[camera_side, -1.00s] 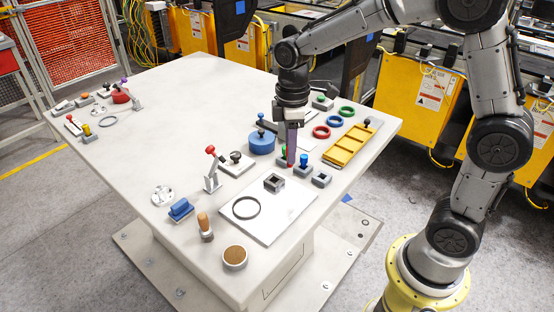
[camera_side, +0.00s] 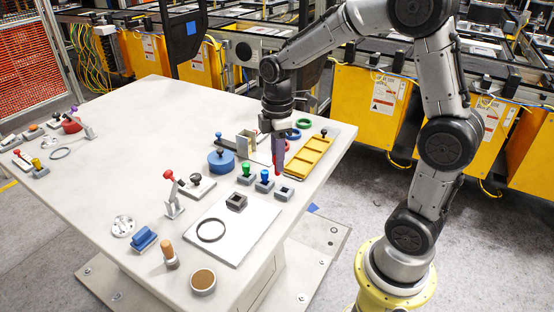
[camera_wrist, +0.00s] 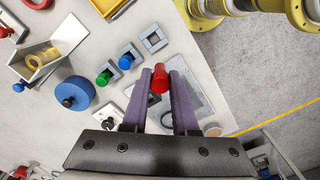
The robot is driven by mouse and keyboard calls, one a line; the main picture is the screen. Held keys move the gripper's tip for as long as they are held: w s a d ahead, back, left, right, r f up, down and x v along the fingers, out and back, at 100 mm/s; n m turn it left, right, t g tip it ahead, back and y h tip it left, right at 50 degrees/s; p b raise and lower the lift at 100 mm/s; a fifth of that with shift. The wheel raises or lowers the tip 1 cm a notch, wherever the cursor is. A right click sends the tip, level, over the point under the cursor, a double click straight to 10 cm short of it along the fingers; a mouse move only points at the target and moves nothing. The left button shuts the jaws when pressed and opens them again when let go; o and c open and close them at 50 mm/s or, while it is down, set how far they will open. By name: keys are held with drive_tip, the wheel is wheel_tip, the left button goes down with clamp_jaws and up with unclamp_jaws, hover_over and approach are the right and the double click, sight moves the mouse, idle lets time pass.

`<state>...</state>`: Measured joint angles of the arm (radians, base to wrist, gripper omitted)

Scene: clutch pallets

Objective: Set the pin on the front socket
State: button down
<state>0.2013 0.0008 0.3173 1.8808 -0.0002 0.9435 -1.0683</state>
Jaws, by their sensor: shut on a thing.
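My gripper (camera_wrist: 159,85) is shut on a red pin (camera_wrist: 159,80), its knob showing between the purple fingers in the wrist view. In the side view my gripper (camera_side: 279,170) is over the right end of a row of grey sockets. The left one has a green pin (camera_side: 245,169) and the middle one a blue pin (camera_side: 264,176). The end socket (camera_side: 284,193) is empty, and it also shows in the wrist view (camera_wrist: 153,40), just beyond the red pin. The red pin is apart from it. The pin's lower end is hidden.
A dark square block (camera_side: 236,202) and a black ring (camera_side: 211,230) lie on a white plate (camera_side: 245,245). A blue round container (camera_side: 221,160), an open-topped box (camera_side: 246,145) and a yellow tray (camera_side: 303,157) stand behind. A red-knobbed lever (camera_side: 173,200) rises left of the plate.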

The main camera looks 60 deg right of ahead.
drive_tip(key=shift+m, duration=0.5)
drive_tip(key=shift+s+d+f, duration=0.1)
drive_tip(key=shift+d+f, duration=0.35)
drive_tip(key=shift+f, duration=0.85)
drive_tip(key=shift+s+d+f, duration=0.1)
drive_tip(key=shift+d+f, duration=0.4)
drive_tip(key=shift+f, duration=0.75)
drive_tip(key=shift+s+d+f, duration=0.1)
drive_tip(key=shift+d+f, duration=0.35)
drive_tip(key=shift+f, duration=0.85)
drive_tip(key=shift+f, duration=0.6)
drive_tip(key=c, duration=1)
unclamp_jaws()
drive_tip(key=shift+r, duration=5.55)
